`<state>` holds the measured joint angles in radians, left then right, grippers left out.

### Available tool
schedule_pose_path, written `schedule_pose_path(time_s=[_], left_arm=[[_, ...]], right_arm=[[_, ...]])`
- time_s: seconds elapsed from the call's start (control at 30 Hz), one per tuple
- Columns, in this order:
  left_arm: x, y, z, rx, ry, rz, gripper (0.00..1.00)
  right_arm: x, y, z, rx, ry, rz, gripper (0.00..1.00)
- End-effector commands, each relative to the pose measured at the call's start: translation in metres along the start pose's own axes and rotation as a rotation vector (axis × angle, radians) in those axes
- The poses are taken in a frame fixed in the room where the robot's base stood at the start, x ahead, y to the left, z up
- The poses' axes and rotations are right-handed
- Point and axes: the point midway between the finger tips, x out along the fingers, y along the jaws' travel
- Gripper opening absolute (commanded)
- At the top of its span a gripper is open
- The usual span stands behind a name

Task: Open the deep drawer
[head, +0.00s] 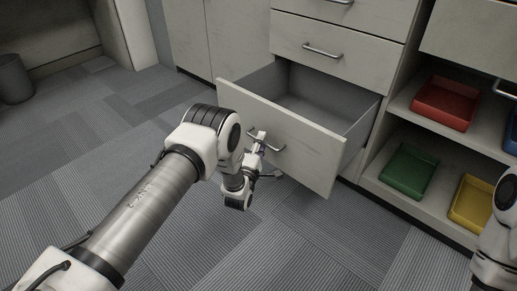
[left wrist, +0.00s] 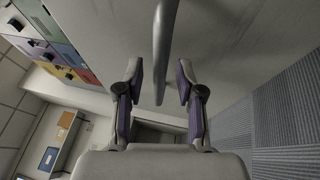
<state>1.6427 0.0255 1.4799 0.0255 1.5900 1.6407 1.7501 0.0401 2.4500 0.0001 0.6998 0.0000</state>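The deep drawer (head: 285,132) is the lowest drawer of the pale cabinet in the head view. It stands well out, and its grey inside (head: 318,100) looks empty. Its metal handle (head: 279,149) is on the front panel, partly hidden by my left gripper (head: 263,158). In the left wrist view the handle (left wrist: 163,45) runs down between the two fingers of my left gripper (left wrist: 160,75). The fingers are spread, with a visible gap on each side of the bar. My right arm (head: 497,240) shows at the right edge; its gripper is out of view.
A closed drawer (head: 335,50) is above the open one. Open shelves at the right hold a red tray (head: 444,102), a green tray (head: 408,171) and a yellow tray (head: 470,203). A grey bin (head: 14,80) stands far left. The carpet before the cabinet is clear.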

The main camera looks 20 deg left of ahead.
Motion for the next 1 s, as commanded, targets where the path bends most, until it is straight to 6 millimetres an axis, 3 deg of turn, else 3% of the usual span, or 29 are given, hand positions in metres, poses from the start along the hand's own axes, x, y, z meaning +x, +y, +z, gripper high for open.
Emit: schedule_pose_path(time_s=[0.5, 0.63, 1.0], left_arm=[[-0.108, -0.001, 0.000, 0.000, 0.000, -0.005, 0.37], [-0.117, 0.000, 0.000, 0.000, 0.000, -0.002, 0.37], [-0.117, 0.000, 0.000, 0.000, 0.001, -0.001, 0.37]], right_arm=[[0.000, 0.000, 0.000, 0.000, 0.000, 0.000, 0.40], [0.000, 0.000, 0.000, 0.000, 0.000, 0.000, 0.40], [0.000, 0.000, 0.000, 0.000, 0.000, 0.000, 0.40]])
